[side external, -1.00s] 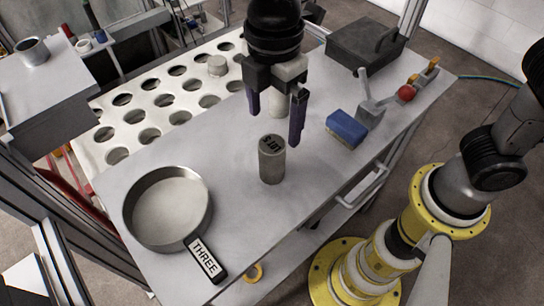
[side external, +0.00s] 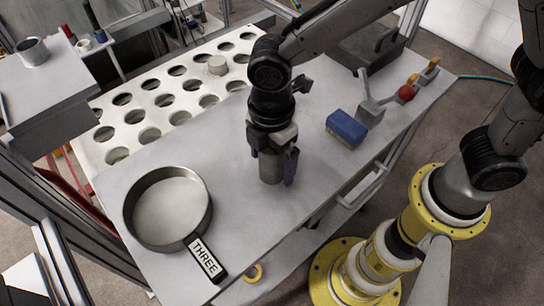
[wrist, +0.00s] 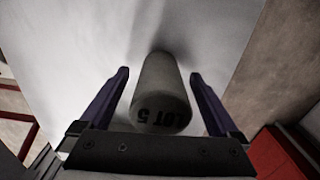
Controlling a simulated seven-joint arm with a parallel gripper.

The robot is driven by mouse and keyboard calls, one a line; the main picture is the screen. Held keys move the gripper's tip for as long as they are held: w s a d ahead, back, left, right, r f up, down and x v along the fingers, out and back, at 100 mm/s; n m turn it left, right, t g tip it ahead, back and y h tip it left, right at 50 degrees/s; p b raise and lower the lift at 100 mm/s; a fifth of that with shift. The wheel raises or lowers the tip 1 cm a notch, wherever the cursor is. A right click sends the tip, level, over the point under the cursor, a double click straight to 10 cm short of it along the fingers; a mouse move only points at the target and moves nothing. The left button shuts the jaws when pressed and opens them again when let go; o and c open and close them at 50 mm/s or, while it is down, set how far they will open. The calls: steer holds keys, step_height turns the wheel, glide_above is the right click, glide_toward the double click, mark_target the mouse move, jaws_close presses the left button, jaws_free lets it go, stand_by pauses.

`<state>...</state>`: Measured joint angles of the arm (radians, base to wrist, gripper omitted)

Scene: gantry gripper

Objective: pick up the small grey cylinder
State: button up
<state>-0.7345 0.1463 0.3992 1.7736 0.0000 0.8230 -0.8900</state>
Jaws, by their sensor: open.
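The small grey cylinder (side external: 269,171) stands upright on the grey table (side external: 240,235), partly hidden by my gripper in the side view. In the wrist view the cylinder (wrist: 160,90) has dark "LOT 5" lettering on its end face. My gripper (side external: 278,178) is over the cylinder with its fingers reaching down beside it. In the wrist view my gripper (wrist: 160,74) is open, with one dark purple finger on each side of the cylinder and a gap visible at both sides.
A round metal pan (side external: 168,208) with a "THREE" handle label lies left. A blue block (side external: 347,128) and a grey lever piece with a red ball (side external: 405,93) are right.

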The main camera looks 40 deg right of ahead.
steer(key=shift+f, duration=0.75)
jaws_close()
steer(key=shift+r, duration=0.1)
